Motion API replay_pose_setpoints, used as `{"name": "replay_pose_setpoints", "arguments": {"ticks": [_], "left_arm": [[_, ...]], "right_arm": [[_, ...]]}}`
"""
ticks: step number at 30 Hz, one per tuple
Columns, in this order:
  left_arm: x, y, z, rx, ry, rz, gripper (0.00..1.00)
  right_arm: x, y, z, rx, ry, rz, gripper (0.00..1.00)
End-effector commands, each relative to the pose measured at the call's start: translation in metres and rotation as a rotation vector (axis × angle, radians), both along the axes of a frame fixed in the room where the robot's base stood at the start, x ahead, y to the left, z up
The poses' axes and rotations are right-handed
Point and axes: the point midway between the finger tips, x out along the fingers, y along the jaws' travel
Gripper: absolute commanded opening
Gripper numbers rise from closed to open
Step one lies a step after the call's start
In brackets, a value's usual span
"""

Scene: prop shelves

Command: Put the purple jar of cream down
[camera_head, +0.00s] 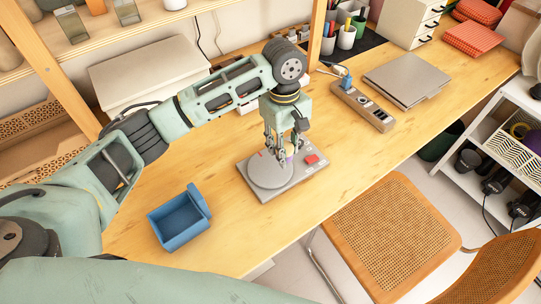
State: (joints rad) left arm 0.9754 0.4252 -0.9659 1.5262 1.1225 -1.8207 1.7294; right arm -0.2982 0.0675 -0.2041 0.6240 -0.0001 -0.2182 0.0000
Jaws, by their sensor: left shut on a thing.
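My left gripper (280,153) points down over a grey device (293,181) with a round plate, which stands on the wooden desk. The gripper is shut on the purple jar of cream (290,150), of which only a small purple and pale yellowish part shows between the fingers. The fingers hide most of the jar. I cannot tell whether the jar touches the round plate or is held just above it. My right gripper is not in view.
An open blue box (180,218) stands on the desk at left. A power strip (363,106) and a grey laptop-like slab (407,78) lie to the right. A cane chair (391,233) stands at the desk's front edge. The desk between box and device is clear.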

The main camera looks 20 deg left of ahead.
Motion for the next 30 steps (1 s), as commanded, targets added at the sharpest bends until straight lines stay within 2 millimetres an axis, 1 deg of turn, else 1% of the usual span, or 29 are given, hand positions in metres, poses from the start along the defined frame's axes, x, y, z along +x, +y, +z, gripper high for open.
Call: {"name": "replay_pose_setpoints", "arguments": {"ticks": [1, 3, 7, 11, 15, 18, 30], "left_arm": [[0.000, 0.013, -0.005, 0.002, 0.002, 0.004, 0.03], [0.001, 0.024, -0.012, 0.002, 0.000, 0.002, 0.03], [0.001, 0.037, -0.021, 0.000, 0.000, -0.001, 0.03], [0.000, 0.040, -0.030, 0.000, 0.001, -0.002, 0.03], [0.000, 0.040, -0.051, 0.000, 0.002, -0.003, 0.03], [0.001, 0.040, -0.061, 0.000, 0.000, -0.003, 0.03], [0.001, 0.040, -0.066, -0.001, -0.001, -0.003, 0.03]], "right_arm": [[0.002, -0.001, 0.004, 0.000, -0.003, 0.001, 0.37], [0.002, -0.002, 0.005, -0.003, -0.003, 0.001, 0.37], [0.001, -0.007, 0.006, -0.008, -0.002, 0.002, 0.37], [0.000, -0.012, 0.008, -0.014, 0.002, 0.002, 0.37], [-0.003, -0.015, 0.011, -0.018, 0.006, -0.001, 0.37], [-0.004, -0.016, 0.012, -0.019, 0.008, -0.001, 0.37], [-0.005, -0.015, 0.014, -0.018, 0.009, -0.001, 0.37]]}}
